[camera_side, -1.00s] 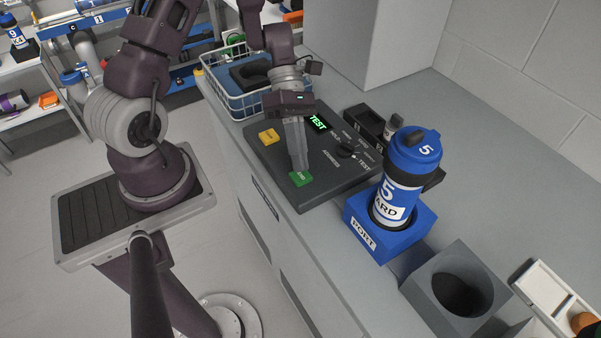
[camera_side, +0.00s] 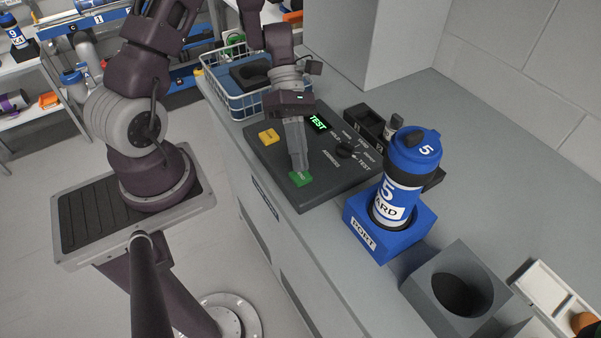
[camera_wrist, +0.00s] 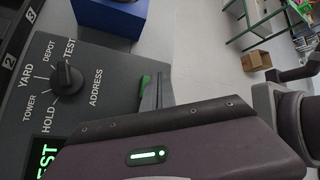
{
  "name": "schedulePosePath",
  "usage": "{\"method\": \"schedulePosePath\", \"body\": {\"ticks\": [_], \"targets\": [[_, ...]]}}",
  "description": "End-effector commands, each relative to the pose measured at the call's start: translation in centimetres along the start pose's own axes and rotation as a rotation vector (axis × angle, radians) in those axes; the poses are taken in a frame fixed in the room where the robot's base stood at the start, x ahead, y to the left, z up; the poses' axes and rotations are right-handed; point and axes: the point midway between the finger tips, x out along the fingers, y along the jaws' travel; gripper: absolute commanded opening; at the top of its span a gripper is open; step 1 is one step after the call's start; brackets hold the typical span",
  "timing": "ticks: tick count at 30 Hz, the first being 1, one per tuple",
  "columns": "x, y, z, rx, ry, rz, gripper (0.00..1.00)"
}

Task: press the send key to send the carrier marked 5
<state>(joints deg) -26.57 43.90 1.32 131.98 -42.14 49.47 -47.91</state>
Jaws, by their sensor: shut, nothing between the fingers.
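The green send key (camera_side: 300,179) is on the front corner of the dark control panel (camera_side: 325,190). My gripper (camera_side: 300,166) is shut and empty, fingers pointing down with their tips at the key; whether the key is pushed in I cannot tell. In the wrist view the fingertips (camera_wrist: 152,95) hide part of the green key (camera_wrist: 144,90). The blue carrier marked 5 (camera_side: 400,180) stands upright in the blue port block (camera_side: 385,238). The panel display (camera_side: 317,123) reads TEST. The address dial (camera_wrist: 66,78) points toward TEST in the wrist view.
A yellow key (camera_side: 268,136) is on the panel's left. A wire basket (camera_side: 240,100) stands behind it. A grey block with a round hole (camera_side: 455,290) and a white tray (camera_side: 545,290) are at the right.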

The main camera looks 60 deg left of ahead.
Motion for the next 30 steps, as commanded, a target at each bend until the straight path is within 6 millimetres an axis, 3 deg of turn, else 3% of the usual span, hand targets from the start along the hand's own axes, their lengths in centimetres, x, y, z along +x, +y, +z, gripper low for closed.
{"method": "schedulePosePath", "body": {"ticks": [30], "targets": [[0.6, 0.45, -0.44, 0.0, 0.0, 0.001, 0.0]]}}
